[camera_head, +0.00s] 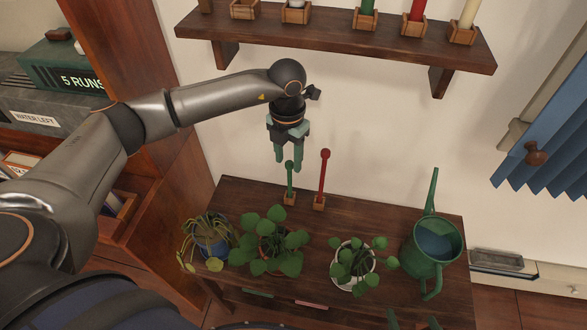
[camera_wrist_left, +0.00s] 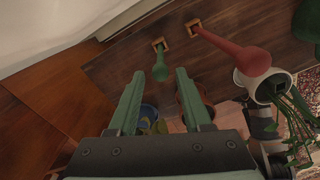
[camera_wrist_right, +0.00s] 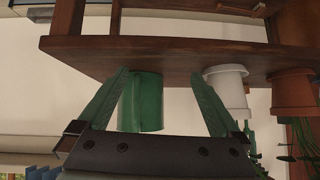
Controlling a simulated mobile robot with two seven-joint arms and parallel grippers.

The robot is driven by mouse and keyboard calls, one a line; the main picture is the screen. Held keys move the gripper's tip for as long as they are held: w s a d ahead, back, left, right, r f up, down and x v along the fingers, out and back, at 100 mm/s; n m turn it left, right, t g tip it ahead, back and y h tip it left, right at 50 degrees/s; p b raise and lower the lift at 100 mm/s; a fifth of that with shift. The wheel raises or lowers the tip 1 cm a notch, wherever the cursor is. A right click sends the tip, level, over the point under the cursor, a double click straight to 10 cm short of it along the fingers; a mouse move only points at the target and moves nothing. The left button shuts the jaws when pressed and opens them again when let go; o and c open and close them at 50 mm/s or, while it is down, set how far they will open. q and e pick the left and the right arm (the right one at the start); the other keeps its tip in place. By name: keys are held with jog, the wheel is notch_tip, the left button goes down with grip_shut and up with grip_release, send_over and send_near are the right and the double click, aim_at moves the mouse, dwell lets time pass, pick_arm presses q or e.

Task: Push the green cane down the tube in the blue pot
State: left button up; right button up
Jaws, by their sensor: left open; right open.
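The green cane (camera_head: 290,181) stands upright with a round knob on top, in a small wooden block at the back of the plant table. It also shows in the left wrist view (camera_wrist_left: 160,66), its knob between the fingertips in the picture. My left gripper (camera_head: 288,169) is open, pointing down just above the cane; I cannot tell whether the knob is between the fingers. The blue pot (camera_head: 214,250) with a drooping plant stands at the table's left; leaves hide any tube. My right gripper (camera_wrist_right: 160,74) is open, with the green watering can (camera_wrist_right: 141,103) beyond its fingers.
A red cane (camera_head: 323,174) stands close to the right of the green one. A leafy plant (camera_head: 270,240), a white pot (camera_head: 353,284) and the watering can (camera_head: 424,262) stand along the table (camera_head: 385,222). A wall shelf (camera_head: 330,38) with several small holders hangs above.

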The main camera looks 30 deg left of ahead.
aim_at(289, 177)
pick_arm(q)
jog(key=shift+f, duration=0.3)
notch_tip(289, 177, down, 2)
jog(key=shift+f, duration=0.15)
notch_tip(289, 177, down, 4)
jog(key=shift+r+b, duration=0.25)
jog(key=shift+b, duration=0.4)
pick_arm(e)
jog(key=shift+s+d+f, duration=0.15)
jog(key=shift+s+f, duration=0.4)
jog(key=shift+f, duration=0.35)
pick_arm(q)
jog(key=shift+f, duration=0.55)
grip_shut()
pick_arm(e)
jog(key=shift+w+r+t, duration=0.3)
jog(key=shift+w+r, duration=0.35)
jog(key=shift+r, duration=0.05)
